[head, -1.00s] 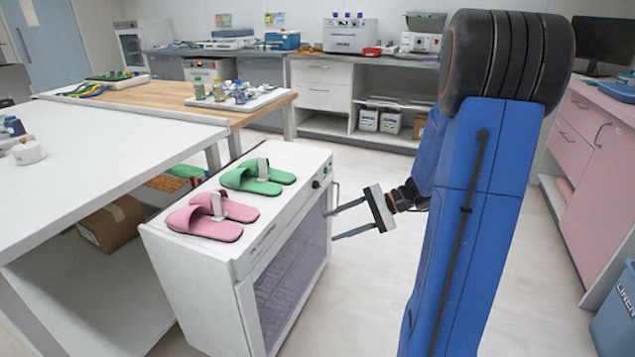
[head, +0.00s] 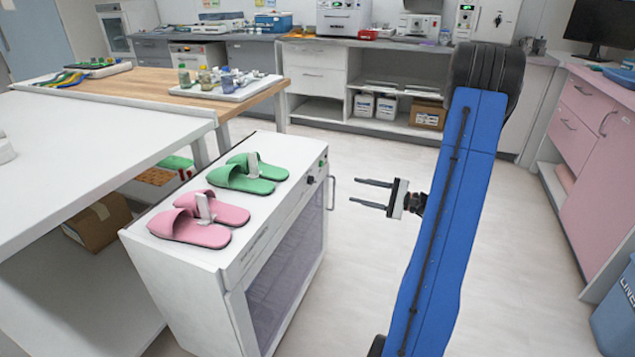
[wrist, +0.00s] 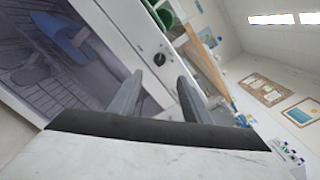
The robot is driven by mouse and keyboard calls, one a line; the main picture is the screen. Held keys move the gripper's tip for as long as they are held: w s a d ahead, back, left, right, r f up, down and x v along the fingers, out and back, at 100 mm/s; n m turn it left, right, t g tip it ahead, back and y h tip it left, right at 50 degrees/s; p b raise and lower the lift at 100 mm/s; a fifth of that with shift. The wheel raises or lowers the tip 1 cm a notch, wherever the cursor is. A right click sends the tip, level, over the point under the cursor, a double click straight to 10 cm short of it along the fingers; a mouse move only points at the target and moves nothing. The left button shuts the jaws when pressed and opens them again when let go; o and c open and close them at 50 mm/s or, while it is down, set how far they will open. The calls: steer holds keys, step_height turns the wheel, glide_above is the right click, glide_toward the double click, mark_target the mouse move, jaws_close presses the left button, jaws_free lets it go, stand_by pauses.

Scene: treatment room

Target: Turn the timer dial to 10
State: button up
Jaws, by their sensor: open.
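The timer dial (head: 311,180) is a small black knob at the right end of the white cabinet's upper front panel. In the wrist view the dial (wrist: 160,59) shows as a dark round knob with a light mark, ahead of and between my fingertips. Its numbers are too small to read. My gripper (head: 363,192) is open and empty, held to the right of the cabinet with its fingers pointing at it, apart from the dial. In the wrist view my gripper's fingers (wrist: 158,82) reach up toward the panel without touching the dial.
The white cabinet (head: 185,272) has a glass door with a handle (head: 332,193) near my fingers. Pink slippers (head: 190,234) and green slippers (head: 240,182) lie on top. A white table (head: 90,130) stands left. The floor right of the cabinet is clear.

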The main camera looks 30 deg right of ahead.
mark_target(315, 181)
steer(key=x, duration=1.5)
steer(key=shift+w+a, duration=0.15)
steer(key=shift+a, duration=0.05)
steer(key=c, duration=1)
